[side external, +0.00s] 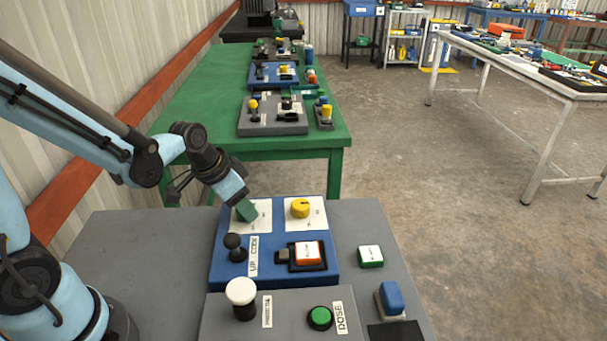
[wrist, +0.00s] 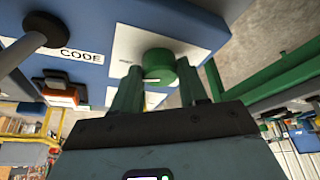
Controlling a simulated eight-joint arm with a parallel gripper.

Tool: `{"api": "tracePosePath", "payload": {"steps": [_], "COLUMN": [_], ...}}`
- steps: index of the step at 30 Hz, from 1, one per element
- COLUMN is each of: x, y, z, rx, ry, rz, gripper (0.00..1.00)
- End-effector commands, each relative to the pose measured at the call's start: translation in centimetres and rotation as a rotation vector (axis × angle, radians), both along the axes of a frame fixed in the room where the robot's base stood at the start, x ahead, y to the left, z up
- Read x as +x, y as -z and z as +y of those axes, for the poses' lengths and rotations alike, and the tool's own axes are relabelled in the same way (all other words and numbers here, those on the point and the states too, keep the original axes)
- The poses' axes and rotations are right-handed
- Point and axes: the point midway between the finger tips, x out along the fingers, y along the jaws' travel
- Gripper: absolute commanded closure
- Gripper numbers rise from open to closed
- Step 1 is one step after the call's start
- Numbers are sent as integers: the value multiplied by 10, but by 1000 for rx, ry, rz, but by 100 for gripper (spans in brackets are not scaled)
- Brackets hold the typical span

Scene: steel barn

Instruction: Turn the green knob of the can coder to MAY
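The green knob (wrist: 161,66) of the can coder (side external: 264,274) sits on a white dial plate (wrist: 201,35), with a pale pointer mark on its side. Small print on the plate is too blurred to read. My gripper (wrist: 160,75) reaches down to the knob, with one green finger on each side of it in the wrist view. The fingers look very close to the knob; I cannot tell whether they touch it.
The blue coder panel also carries a yellow knob (side external: 300,207), a black ball lever (side external: 234,246) and an orange-and-white rocker (side external: 307,254). A grey panel (side external: 285,312) in front holds a white knob and green button. A green table (side external: 200,112) stands behind.

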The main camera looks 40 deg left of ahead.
Motion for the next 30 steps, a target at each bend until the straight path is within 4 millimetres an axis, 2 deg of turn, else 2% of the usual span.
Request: {"api": "tracePosePath", "payload": {"steps": [1,4,5,17,30], "x": [0,0,0,-1,-19], "y": [0,0,0,-4,-45], "z": [0,0,0,0,4], "rx": [1,0,0,0,-1], "ry": [1,0,0,-1,-2], "rz": [1,0,0,-1,-1], "gripper": [49,34,33,33,33]}}
